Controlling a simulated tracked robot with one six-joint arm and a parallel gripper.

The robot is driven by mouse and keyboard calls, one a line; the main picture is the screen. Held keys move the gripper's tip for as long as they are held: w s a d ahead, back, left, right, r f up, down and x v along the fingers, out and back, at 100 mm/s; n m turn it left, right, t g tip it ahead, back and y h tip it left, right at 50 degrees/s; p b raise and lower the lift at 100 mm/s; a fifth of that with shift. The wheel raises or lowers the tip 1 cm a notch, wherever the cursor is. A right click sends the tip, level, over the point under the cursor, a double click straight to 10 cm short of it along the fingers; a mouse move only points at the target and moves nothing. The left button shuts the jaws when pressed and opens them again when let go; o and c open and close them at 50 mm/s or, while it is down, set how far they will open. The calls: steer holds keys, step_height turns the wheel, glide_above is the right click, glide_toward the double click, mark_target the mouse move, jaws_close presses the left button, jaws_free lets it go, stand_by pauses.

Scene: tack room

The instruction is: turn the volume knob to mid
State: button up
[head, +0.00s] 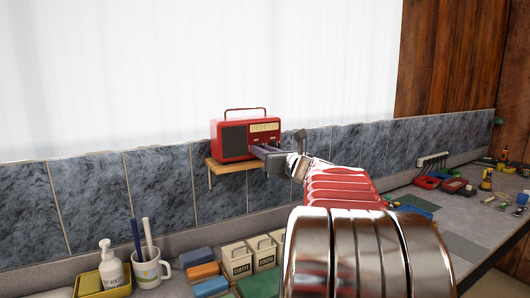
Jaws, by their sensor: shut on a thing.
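A red radio (234,141) with a carrying handle on top, a dark speaker grille and a pale dial stands on a small wooden shelf against the wall. My gripper (260,151) reaches in from the right to the lower part of the radio's front, below the dial. Its fingers are shut at the radio's face, on what appears to be the volume knob. The knob itself is hidden by the fingers, so its setting cannot be read.
The wooden shelf (227,165) is small. Below it on the bench are a mug (148,273) with brushes, a soap bottle (110,267) in a yellow tray, and labelled canisters (236,261). Small tools and trays lie at the right. Grey bench (440,215) shows between them.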

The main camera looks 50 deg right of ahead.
steer(key=shift+m, duration=0.3)
steer(key=o, duration=1.1)
steer(key=shift+c, duration=0.2)
steer(key=shift+s, duration=0.1)
steer(key=v, duration=1.3)
steer(key=shift+s, duration=0.35)
steer(key=shift+a+f, duration=0.1)
